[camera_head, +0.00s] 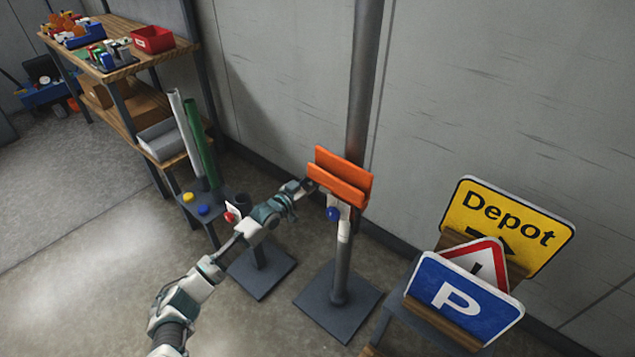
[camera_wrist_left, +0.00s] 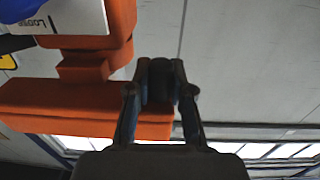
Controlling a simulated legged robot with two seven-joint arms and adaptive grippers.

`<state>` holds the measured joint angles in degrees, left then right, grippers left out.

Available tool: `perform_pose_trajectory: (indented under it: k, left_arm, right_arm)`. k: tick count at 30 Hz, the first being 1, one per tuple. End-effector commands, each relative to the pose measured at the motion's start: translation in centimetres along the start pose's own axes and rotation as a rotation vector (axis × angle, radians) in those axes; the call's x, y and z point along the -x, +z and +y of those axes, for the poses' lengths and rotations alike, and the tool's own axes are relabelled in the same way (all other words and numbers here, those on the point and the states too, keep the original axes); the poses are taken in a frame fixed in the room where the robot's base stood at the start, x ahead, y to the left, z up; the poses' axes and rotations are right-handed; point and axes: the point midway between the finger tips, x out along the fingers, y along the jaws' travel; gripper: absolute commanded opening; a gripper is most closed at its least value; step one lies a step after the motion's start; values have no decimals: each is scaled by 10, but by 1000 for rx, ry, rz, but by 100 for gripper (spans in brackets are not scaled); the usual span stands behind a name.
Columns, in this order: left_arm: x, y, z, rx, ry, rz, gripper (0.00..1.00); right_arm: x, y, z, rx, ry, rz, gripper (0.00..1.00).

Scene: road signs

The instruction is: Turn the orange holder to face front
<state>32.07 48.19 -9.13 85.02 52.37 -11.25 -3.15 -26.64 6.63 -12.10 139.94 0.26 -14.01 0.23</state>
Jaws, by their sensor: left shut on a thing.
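The orange holder (camera_head: 342,188) sits on a white-and-grey post (camera_head: 342,250) with a square dark base. It looks like two parallel orange plates with a slot between them, angled toward the lower right. A blue knob (camera_head: 333,213) is just below it. My left gripper (camera_head: 309,186) is at the holder's left end, shut on it. In the left wrist view the orange holder (camera_wrist_left: 70,105) fills the left side, and my left gripper's fingers (camera_wrist_left: 160,85) meet at its edge; the exact contact is dark. My right gripper is in neither view.
A yellow Depot sign (camera_head: 510,225), a red-and-white triangle sign (camera_head: 480,258) and a blue P sign (camera_head: 463,298) stand in a rack at right. A stand with a green tube (camera_head: 200,145) and a workbench (camera_head: 130,65) are left. A tall grey pole (camera_head: 364,80) rises behind the holder.

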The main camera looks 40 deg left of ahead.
Motion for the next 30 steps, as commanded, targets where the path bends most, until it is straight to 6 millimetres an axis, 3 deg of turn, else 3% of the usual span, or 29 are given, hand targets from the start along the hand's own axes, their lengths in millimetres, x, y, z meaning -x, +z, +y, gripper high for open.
perform_pose_trajectory:
  k: [1,10,11,14,25,30]
  left_arm:
    - [0,-8,-1,-2,0,14,0]
    - [0,-10,-1,-1,0,18,0]
    - [0,-10,-1,-1,0,18,23]
    - [0,-10,-1,-2,0,18,48]
    - [0,-6,0,-1,2,12,48]
    - [15,-3,0,0,3,9,48]
  right_arm:
    - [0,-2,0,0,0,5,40]
    - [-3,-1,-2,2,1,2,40]
    - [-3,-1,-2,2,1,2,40]
    - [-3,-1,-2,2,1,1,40]
    - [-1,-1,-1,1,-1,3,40]
    - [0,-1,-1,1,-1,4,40]
